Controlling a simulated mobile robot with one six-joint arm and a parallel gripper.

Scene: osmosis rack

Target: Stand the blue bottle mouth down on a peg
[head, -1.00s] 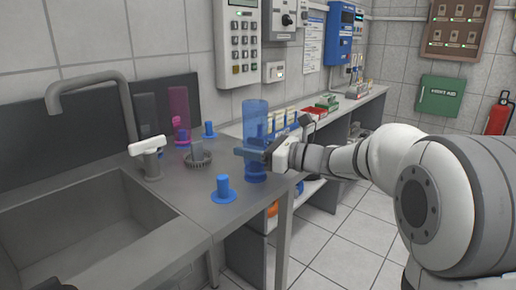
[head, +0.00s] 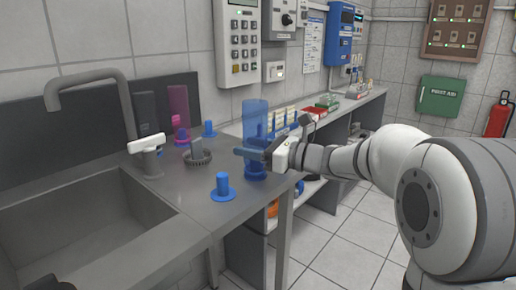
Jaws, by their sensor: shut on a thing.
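The blue bottle (head: 256,114) is translucent and upright, its broad closed end up, at the right front edge of the counter. My gripper (head: 255,153) is shut on it from the right, around its lower half. A blue peg base (head: 256,175) shows directly beneath the bottle. The bottle's mouth is partly hidden by my fingers, and I cannot tell whether it rests on the peg base. A bare blue peg (head: 222,184) stands to the left, nearer the sink. Another bare blue peg (head: 209,129) stands near the wall.
A pink bottle (head: 180,105) and a dark grey bottle (head: 147,105) stand at the back. Boxes (head: 290,118) line the shelf behind my gripper.

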